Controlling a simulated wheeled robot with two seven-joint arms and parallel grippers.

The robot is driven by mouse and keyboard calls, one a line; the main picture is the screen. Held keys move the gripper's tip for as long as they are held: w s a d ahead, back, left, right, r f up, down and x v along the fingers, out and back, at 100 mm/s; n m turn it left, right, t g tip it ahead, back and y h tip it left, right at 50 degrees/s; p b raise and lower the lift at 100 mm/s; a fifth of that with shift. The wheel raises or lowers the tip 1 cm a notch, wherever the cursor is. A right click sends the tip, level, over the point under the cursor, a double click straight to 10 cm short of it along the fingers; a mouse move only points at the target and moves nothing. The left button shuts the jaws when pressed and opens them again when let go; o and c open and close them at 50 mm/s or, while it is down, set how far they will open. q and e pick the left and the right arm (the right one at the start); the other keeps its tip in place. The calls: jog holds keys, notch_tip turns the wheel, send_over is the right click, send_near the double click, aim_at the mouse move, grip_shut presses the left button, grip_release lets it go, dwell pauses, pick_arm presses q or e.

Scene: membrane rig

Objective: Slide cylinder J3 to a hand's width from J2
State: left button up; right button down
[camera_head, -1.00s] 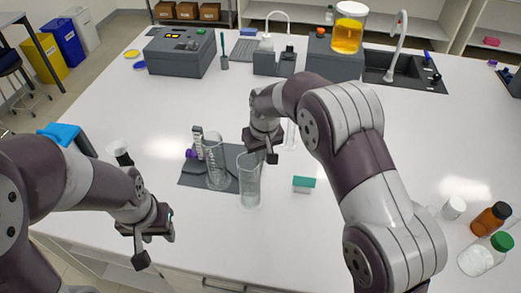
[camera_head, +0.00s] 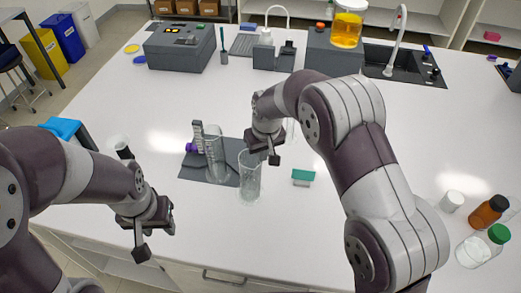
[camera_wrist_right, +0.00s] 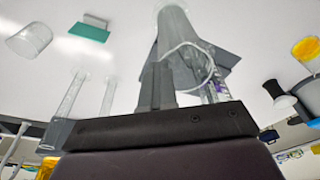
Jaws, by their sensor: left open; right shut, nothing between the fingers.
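Two clear glass cylinders stand upright in the head view. One cylinder (camera_head: 215,158) is on the dark grey mat (camera_head: 194,174); another cylinder (camera_head: 250,180) stands at the mat's right edge. Slender clear glassware (camera_head: 291,130) is partly hidden behind my right arm. I cannot read any labels, so I cannot tell which is J2 or J3. My right gripper (camera_head: 270,157) is shut and empty, just right of and behind the nearer cylinder's rim in the picture. Its fingers (camera_wrist_right: 156,88) show in the right wrist view. My left gripper (camera_head: 152,236) is open and empty at the table's front left.
A teal-topped block (camera_head: 303,177) lies right of the nearer cylinder. A grey instrument (camera_head: 183,48) is at the back.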

jog(key=shift+w+r+p, duration=0.1)
jog(key=shift+p, duration=0.45)
jog(key=s+d+f+m+b, duration=0.1)
jog(key=s+d+b, duration=0.3)
jog(key=s, duration=0.7)
jog(key=s+d+f+m+b, duration=0.2)
jog(key=s+d+b, duration=0.3)
jog(key=s+d, duration=0.3)
jog(key=s+f, duration=0.1)
jog(key=s, duration=0.2)
jog(key=shift+g+h+b, duration=0.3)
jog(key=shift+g, duration=0.1)
jog(key=shift+s, duration=0.1)
dwell(0.3)
